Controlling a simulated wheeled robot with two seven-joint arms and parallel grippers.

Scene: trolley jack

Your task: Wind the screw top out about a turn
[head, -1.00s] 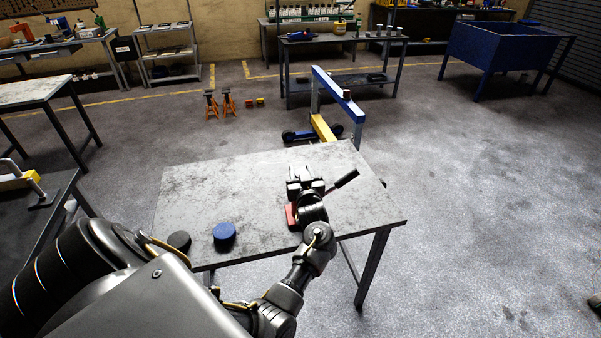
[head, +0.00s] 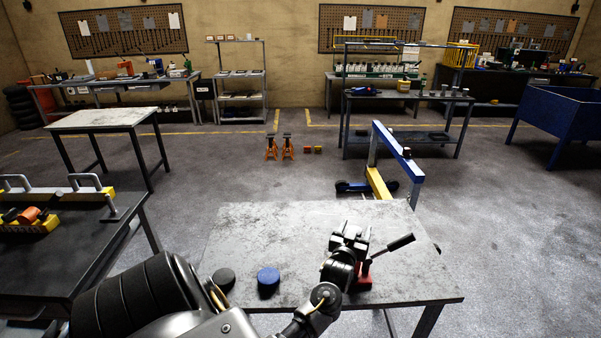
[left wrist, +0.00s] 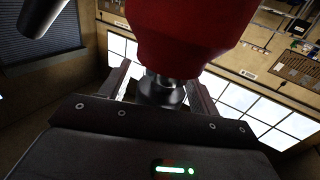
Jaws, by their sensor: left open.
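The red bottle jack stands on the grey table; its red base (head: 364,281) shows beside my wrist, and its dark lever (head: 392,246) sticks out to the right. My left gripper (head: 350,238) is over the jack's top and hides most of it in the head view. In the left wrist view the red jack body (left wrist: 192,30) fills the top, with the metal screw top (left wrist: 160,90) between the two open fingers of my left gripper (left wrist: 160,84). I cannot tell whether either finger touches it. My right gripper is not in view.
A black puck (head: 224,279) and a blue puck (head: 268,279) lie on the table (head: 270,228) to the left. The blue and yellow frame (head: 385,170) stands on the floor behind. The table's back left is bare. A dark bench (head: 60,260) is at the left.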

